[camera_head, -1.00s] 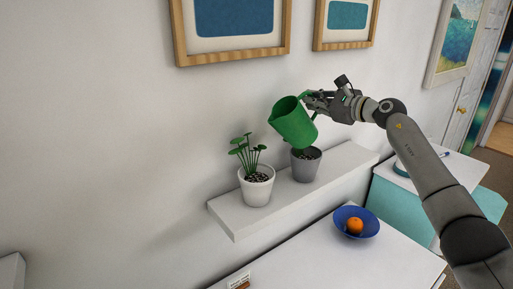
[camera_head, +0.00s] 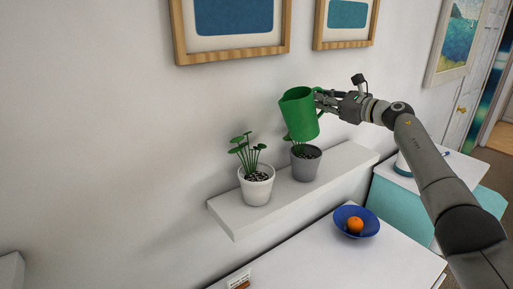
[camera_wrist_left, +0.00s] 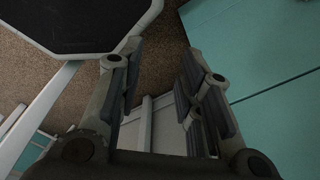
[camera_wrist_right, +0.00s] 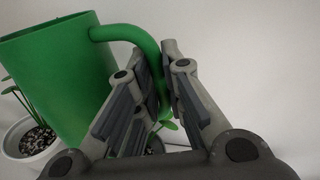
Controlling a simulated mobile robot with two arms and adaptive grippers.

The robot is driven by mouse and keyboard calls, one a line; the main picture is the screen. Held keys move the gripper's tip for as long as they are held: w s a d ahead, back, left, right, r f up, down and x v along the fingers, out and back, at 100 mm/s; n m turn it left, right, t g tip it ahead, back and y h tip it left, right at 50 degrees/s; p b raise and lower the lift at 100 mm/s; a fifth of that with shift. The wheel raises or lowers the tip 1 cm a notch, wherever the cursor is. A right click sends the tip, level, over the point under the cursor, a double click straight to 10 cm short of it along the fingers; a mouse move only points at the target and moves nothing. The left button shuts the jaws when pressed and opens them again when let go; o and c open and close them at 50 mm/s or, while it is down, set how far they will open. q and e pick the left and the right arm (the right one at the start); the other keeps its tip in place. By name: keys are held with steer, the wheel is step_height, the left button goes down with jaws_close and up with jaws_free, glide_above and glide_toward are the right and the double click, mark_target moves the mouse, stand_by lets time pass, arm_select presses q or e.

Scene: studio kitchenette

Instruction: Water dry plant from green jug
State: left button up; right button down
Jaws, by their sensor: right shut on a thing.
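The green jug (camera_head: 300,115) is held by its handle in my right gripper (camera_head: 322,98), above the grey pot (camera_head: 305,166) on the wall shelf. The jug is now nearly upright, its spout side to the left. In the right wrist view the fingers are shut around the jug's handle (camera_wrist_right: 140,38). The jug partly hides the plant in the grey pot; a little green leaf shows beside it. A white pot (camera_head: 256,190) with a leafy green plant (camera_head: 247,152) stands to its left. My left gripper (camera_wrist_left: 165,65) is open and empty.
The white shelf (camera_head: 228,216) has bare room at both ends. Picture frames (camera_head: 181,40) hang on the wall above.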

steer(key=shift+w+d+r+m, duration=0.35)
steer(key=shift+d+m, duration=0.1)
steer(key=shift+m, duration=0.35)
steer(key=shift+w+d+f+m+y+b, duration=0.1)
steer(key=shift+d+f+m+y+b, duration=0.1)
steer(key=shift+f+m+b, duration=0.4)
steer(key=shift+w+d+f+m+y+b, duration=0.1)
steer(key=shift+d+f+m+y+b, duration=0.15)
steer(key=shift+f, duration=0.6)
steer(key=shift+s+a+r, duration=0.1)
steer(key=shift+s, duration=0.05)
